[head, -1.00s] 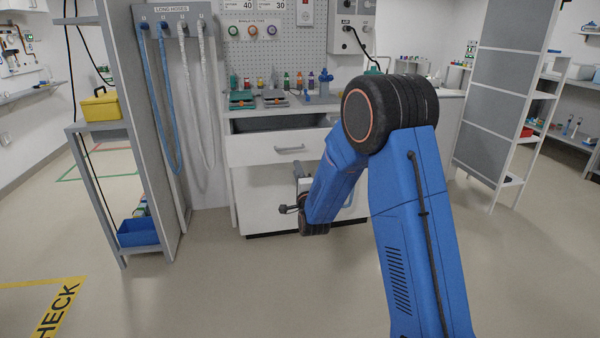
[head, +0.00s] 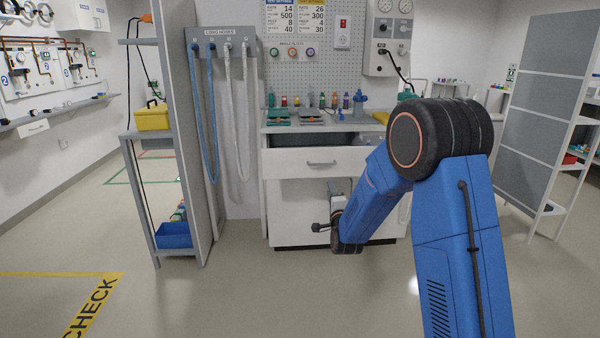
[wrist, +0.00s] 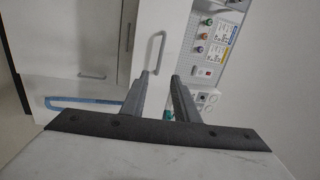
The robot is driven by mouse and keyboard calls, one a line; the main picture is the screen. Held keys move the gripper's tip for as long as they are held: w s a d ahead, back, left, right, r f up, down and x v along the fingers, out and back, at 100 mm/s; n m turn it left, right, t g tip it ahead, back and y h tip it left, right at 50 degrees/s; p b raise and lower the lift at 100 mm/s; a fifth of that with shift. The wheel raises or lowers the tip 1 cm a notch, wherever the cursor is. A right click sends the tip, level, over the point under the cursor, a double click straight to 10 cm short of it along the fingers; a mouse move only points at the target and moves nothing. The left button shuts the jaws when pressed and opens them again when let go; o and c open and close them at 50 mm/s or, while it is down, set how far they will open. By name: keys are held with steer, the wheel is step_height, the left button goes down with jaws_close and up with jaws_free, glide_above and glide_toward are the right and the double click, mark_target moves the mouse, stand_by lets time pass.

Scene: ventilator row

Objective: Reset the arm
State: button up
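My blue arm is bent at its black elbow in front of the white drawer cabinet (head: 292,215). My gripper (wrist: 160,76) shows in the wrist view with two grey fingers apart and nothing between them. In the head view the gripper is low in front of the cabinet, partly hidden by my own arm, and its fingers are not clear. The cabinet's top drawer (head: 290,163) is pulled out and shows a dark inside. A drawer handle (wrist: 157,50) lies beyond the fingertips in the wrist view, apart from them as far as I can tell.
A grey partition with hanging hoses (head: 209,120) stands left of the cabinet. Beside it a shelf holds a yellow box (head: 152,117) and a blue bin (head: 174,235). A grey screen (head: 545,125) stands at the right. The floor (head: 230,300) in front is clear.

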steer(key=s+d+r+n+g, duration=0.2)
steer(key=s+r+n+g, duration=0.2)
steer(key=s, duration=0.6)
steer(key=s+d+r+n+g, duration=0.25)
steer(key=s+n, duration=0.25)
steer(key=s, duration=0.6)
steer(key=s+d+f+n+g, duration=0.2)
steer(key=s+n+g, duration=0.2)
steer(key=s, duration=1.4)
steer(key=s+d+f+n+g, duration=0.2)
steer(key=s+n+g, duration=0.2)
steer(key=s, duration=1.5)
steer(key=shift+s+d, duration=0.2)
steer(key=shift+d, duration=0.05)
